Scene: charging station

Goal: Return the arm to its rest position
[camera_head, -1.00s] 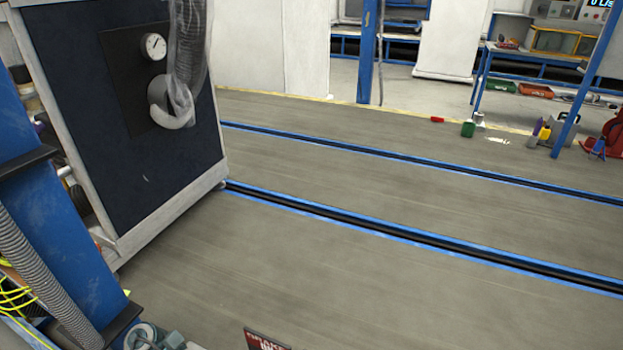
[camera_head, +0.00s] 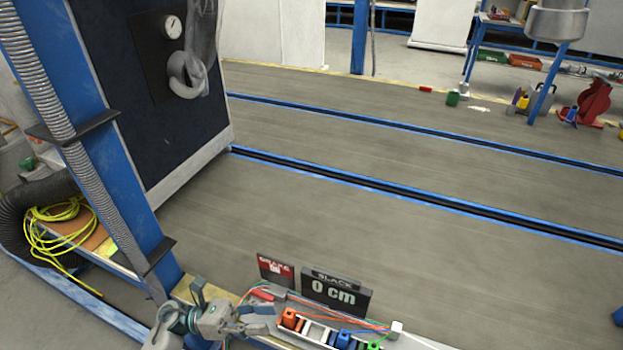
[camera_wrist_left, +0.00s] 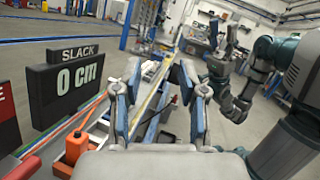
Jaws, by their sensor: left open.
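My left gripper (camera_head: 240,300) is at the bottom of the head view, beside the near end of a workbench. In the left wrist view its two fingers (camera_wrist_left: 160,85) stand apart with nothing held between them. Another arm of mine with a grey gripper (camera_wrist_left: 235,95) shows at the right of the left wrist view; its finger opening cannot be made out. The left gripper is close to an orange part (camera_head: 290,318) on the bench, which also shows below left of the fingers in the left wrist view (camera_wrist_left: 78,147).
A black "SLACK 0 cm" sign (camera_head: 335,292) and a red sign (camera_head: 276,270) stand behind the bench parts. A blue post (camera_head: 110,150) and yellow cable coil (camera_head: 60,225) are at left. The floor beyond, crossed by blue-edged rails (camera_head: 420,205), is open.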

